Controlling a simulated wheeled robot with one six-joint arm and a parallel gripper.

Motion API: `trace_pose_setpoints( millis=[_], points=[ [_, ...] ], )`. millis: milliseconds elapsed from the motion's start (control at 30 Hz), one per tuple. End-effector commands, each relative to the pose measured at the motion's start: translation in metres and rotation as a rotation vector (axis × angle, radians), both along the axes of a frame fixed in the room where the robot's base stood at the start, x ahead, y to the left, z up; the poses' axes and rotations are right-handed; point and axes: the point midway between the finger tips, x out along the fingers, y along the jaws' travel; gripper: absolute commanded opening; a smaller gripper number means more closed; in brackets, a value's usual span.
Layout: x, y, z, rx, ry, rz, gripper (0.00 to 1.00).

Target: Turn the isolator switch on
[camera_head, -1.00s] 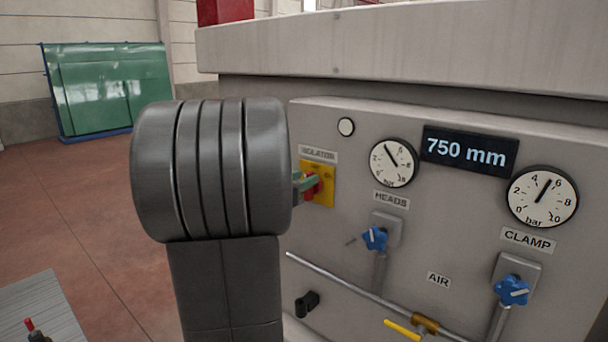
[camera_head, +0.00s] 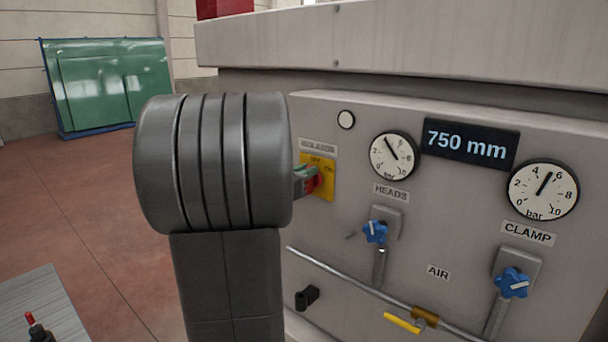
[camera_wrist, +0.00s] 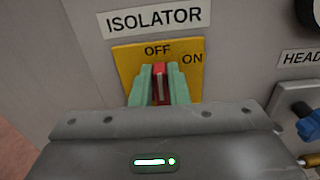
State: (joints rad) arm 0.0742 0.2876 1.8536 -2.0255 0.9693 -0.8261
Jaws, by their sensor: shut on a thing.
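The isolator switch is a red handle (camera_wrist: 159,78) on a yellow plate (camera_wrist: 125,62) marked OFF at the top and ON to the upper right. The handle stands near upright in the wrist view, under the word OFF. My gripper (camera_wrist: 160,86) has its pale green fingers shut on the handle, one finger on each side. In the head view the yellow plate (camera_head: 327,166) is partly hidden behind my arm, and the gripper (camera_head: 306,180) shows at its left edge. The handle's lower part is hidden by my gripper.
The grey panel also carries two dial gauges (camera_head: 394,155) (camera_head: 543,190), a 750 mm display (camera_head: 469,145), blue knobs (camera_head: 375,232) (camera_head: 512,283) and a yellow lever (camera_head: 402,323) on a pipe. Open floor (camera_head: 75,215) lies to the left.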

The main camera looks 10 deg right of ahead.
Motion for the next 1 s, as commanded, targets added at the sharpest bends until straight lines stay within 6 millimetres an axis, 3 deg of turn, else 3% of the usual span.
trace_pose_setpoints(
  millis=[1000],
  points=[
    [-0.016, -0.011, -0.016, 0.467, -0.602, 0.001, 0.00]
  ],
)
